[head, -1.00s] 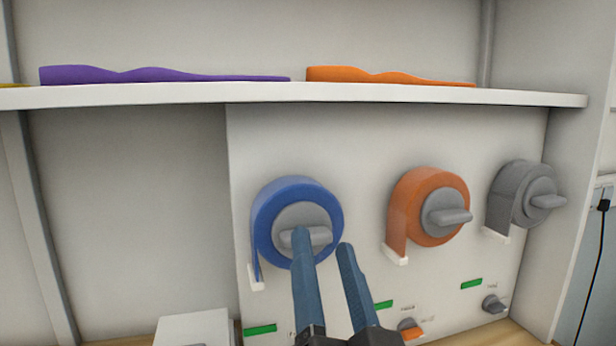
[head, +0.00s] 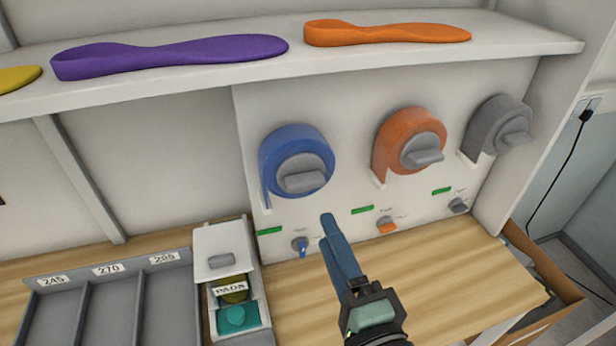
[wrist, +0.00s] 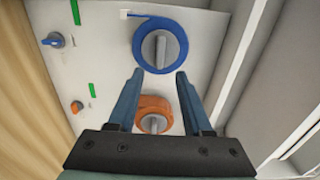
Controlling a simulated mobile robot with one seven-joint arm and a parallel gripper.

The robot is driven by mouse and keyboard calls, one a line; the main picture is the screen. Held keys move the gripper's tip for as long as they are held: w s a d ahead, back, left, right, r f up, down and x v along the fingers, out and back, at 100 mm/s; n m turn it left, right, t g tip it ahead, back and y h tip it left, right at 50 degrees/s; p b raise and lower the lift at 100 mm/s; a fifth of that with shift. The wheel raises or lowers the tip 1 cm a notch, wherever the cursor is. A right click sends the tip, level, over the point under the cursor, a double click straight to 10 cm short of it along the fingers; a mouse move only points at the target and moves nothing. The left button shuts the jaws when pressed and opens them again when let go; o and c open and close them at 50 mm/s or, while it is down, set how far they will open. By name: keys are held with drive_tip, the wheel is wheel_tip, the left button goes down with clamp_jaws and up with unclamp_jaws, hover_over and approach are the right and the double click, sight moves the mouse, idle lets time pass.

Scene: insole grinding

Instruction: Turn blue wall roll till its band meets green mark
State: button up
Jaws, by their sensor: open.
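The blue wall roll (head: 284,140) is on the upright panel, with a grey grip bar (head: 302,181) on its face. Its blue band hangs down the left side to a white end (head: 266,211), a little above the green mark (head: 270,231), with a gap between. My gripper (head: 332,229) is open and empty, below and right of the roll and apart from it. The wrist view shows the blue roll (wrist: 139,46) ahead, beyond and between the fingertips (wrist: 159,74), with its bar across the middle. The green mark (wrist: 75,12) is at the upper left there.
Orange (head: 392,128) and grey (head: 484,122) rolls are to the right, small knobs below. A shelf (head: 380,62) with insoles juts out above. A white box (head: 212,241) and a divided tray (head: 72,303) stand left on the wooden counter (head: 450,290).

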sight(307, 188)
drive_tip(key=p+x, duration=0.3)
drive_tip(key=x, duration=0.7)
drive_tip(key=shift+w+a, duration=0.1)
drive_tip(key=shift+w, duration=0.25)
clamp_jaws()
